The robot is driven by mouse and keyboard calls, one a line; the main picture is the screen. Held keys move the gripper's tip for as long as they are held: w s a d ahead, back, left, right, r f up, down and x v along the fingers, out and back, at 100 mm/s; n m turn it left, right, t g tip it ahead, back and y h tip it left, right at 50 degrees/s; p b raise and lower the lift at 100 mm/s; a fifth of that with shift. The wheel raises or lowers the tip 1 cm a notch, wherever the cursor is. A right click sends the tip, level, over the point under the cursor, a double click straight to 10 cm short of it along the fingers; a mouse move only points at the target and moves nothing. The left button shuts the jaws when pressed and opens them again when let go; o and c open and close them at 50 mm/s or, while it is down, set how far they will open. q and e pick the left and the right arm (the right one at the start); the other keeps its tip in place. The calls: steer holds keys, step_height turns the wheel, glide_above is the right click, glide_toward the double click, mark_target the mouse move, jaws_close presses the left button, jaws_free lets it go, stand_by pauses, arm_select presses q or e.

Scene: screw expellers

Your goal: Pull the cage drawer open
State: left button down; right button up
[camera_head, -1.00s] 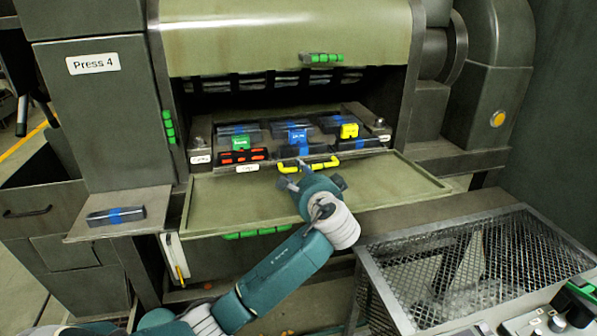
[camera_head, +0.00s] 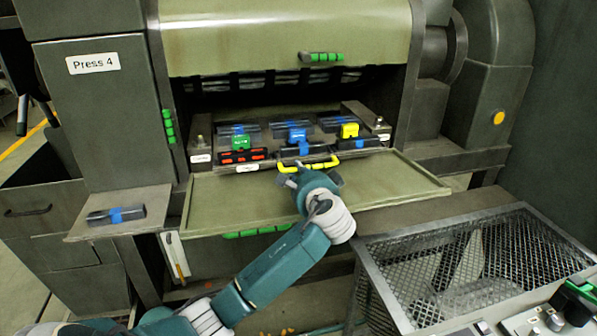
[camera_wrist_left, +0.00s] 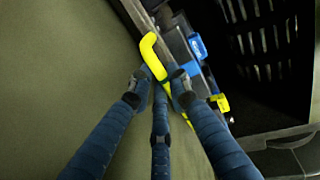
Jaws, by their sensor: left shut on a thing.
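The cage drawer (camera_head: 262,166) sits in the opening of the press, with coloured blocks and dark bars on it. Its yellow handle (camera_head: 308,164) is at the front edge and also shows in the left wrist view (camera_wrist_left: 151,55). My left gripper (camera_head: 291,175) reaches in from the front and is shut on the yellow handle. In the left wrist view, the fingers (camera_wrist_left: 160,88) close around the handle bar. The fingertips are partly hidden in the head view. My right gripper is not in view.
A flat green tray (camera_head: 400,190) lies below and in front of the drawer. A mesh-topped box (camera_head: 455,262) stands at the right front. A side shelf with a dark bar (camera_head: 116,215) is at the left. A raised green cover (camera_head: 285,35) hangs above the opening.

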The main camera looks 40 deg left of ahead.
arm_select(q)
steer(key=p+v, duration=0.1)
steer(key=v, duration=0.2)
steer(key=f+p+v, duration=0.1)
steer(key=p+v, duration=0.1)
steer(key=v, duration=0.2)
steer(key=f+p+v, duration=0.1)
steer(key=v, duration=0.3)
steer(key=shift+s+d, duration=0.2)
steer(key=shift+s, duration=0.05)
steer(key=shift+f, duration=0.15)
steer(key=c, duration=1.6)
jaws_free()
steer(key=shift+c, duration=0.2)
steer(key=v, duration=1.2)
